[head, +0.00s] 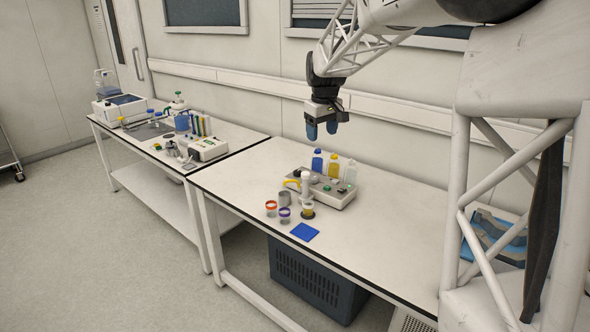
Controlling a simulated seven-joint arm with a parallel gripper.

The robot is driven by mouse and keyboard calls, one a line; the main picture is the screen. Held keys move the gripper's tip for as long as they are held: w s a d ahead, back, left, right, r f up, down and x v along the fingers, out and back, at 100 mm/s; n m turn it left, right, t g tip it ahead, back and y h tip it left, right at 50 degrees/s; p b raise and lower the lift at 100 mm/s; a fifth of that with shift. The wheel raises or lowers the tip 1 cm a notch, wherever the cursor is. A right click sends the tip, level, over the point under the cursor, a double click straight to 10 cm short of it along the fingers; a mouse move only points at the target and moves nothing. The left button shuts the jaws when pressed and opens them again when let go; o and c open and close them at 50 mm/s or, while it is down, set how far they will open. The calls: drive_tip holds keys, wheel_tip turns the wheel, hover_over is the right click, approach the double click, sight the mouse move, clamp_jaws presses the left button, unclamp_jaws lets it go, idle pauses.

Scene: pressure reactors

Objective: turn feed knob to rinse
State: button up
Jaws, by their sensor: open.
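A light grey reactor unit (337,197) sits on the near table, with a white upright cylinder (305,186) at its left end and a yellow curved part (292,182) beside that. Small dark and green controls (327,187) show on its top. They are too small to tell which is the feed knob or where it points. My gripper (322,132) hangs above and behind the unit, its blue fingertips pointing down. It is open and empty, well clear of the unit.
Blue, yellow and white bottles (333,167) stand behind the unit, under my gripper. Jars with orange and purple rims (284,215), a yellow-topped jar (308,210) and a blue pad (305,232) lie in front. The table's right part is clear. Another equipped bench (135,150) stands left.

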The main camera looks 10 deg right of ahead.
drive_tip(key=w+a+f+n, duration=0.1)
drive_tip(key=w+f, duration=0.3)
drive_tip(key=w, duration=0.5)
drive_tip(key=w+f+n, duration=0.1)
drive_tip(key=w+f, duration=0.4)
drive_tip(key=w, duration=0.5)
drive_tip(key=n+g, duration=0.1)
drive_tip(key=n, duration=0.2)
approach(298, 171)
drive_tip(key=shift+s+f, duration=0.2)
drive_tip(key=shift+w+f, duration=0.4)
drive_tip(key=shift+f, duration=0.1)
drive_tip(key=shift+f, duration=0.15)
drive_tip(key=shift+f, duration=3.75)
drive_tip(key=c, duration=0.9)
